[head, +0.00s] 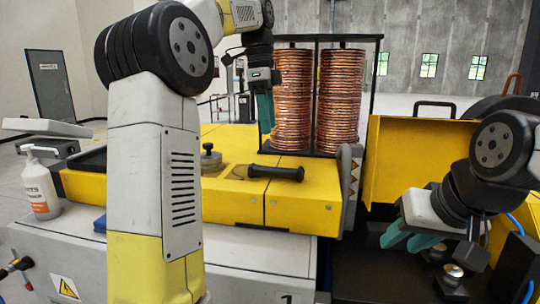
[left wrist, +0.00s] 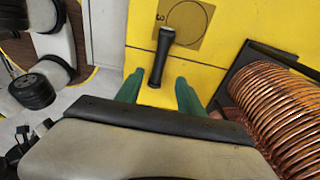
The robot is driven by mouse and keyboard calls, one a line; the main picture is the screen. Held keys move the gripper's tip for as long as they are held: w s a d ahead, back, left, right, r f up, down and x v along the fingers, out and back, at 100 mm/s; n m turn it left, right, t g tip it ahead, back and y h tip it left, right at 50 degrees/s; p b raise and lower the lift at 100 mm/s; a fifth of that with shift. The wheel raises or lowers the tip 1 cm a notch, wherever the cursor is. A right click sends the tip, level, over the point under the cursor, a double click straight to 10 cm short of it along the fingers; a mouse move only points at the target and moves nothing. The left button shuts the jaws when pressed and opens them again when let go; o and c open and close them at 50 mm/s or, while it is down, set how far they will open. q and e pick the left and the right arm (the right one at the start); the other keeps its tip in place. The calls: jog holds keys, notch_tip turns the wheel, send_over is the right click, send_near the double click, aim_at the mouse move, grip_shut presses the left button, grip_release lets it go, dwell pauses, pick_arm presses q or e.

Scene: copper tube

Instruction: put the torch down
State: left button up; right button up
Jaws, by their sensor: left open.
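The black torch (head: 275,172) lies on its side on the yellow top of the workbench (head: 325,190). My left gripper (head: 265,113) is above and behind the torch in the head view, with its green fingers pointing down. In the left wrist view its fingers (left wrist: 158,88) are apart with nothing held between them. There the torch (left wrist: 162,50) extends away from the gap between the fingertips, one end over a marked circle (left wrist: 187,22) on the yellow top. My right gripper (head: 408,240) is at the lower right, its green fingers apart and empty.
A round knob (head: 209,158) is left of the torch. A white bottle (head: 40,185) stands at the left. The yellow top in front is clear.

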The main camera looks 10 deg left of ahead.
pick_arm(q)
jog(key=s+f+n+t, duration=0.3)
jog(key=s+f+n, duration=0.4)
jog(key=s, duration=0.4)
jog(key=s+f+n+t, duration=0.3)
jog(key=s+f+n, duration=0.5)
jog(key=s+n, duration=0.2)
jog(key=shift+s+d+f+h, duration=0.15)
jog(key=shift+s+h, duration=0.25)
jog(key=shift+s, duration=0.35)
